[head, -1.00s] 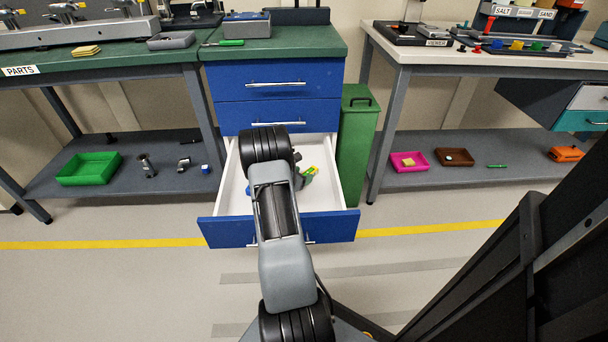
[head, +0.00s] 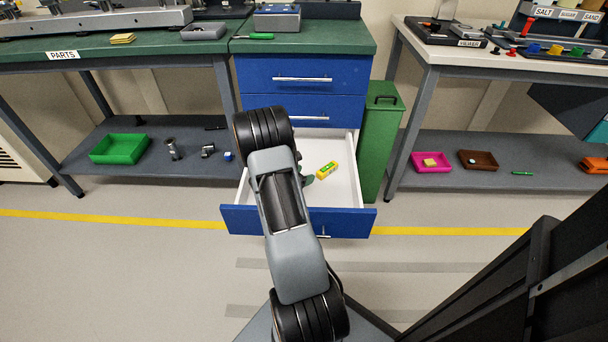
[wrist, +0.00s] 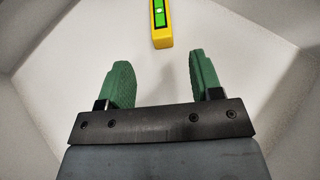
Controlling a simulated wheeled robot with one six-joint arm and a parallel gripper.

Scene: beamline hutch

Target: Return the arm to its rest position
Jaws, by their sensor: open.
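My gripper (wrist: 162,85) is open in the wrist view, with its two green fingers apart and nothing between them. In the head view my arm reaches over the open bottom drawer (head: 346,222) of the blue cabinet, and hides most of the gripper. A yellow level with a green vial (head: 327,170) lies on the white drawer floor, right of the arm. In the wrist view the yellow level (wrist: 161,28) lies beyond the fingertips, apart from them.
A green bin (head: 380,140) stands right of the drawer. Left and right benches have lower shelves holding a green tray (head: 119,148), a pink tray (head: 432,162) and a brown tray (head: 478,160). The floor in front is clear around a yellow line (head: 450,231).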

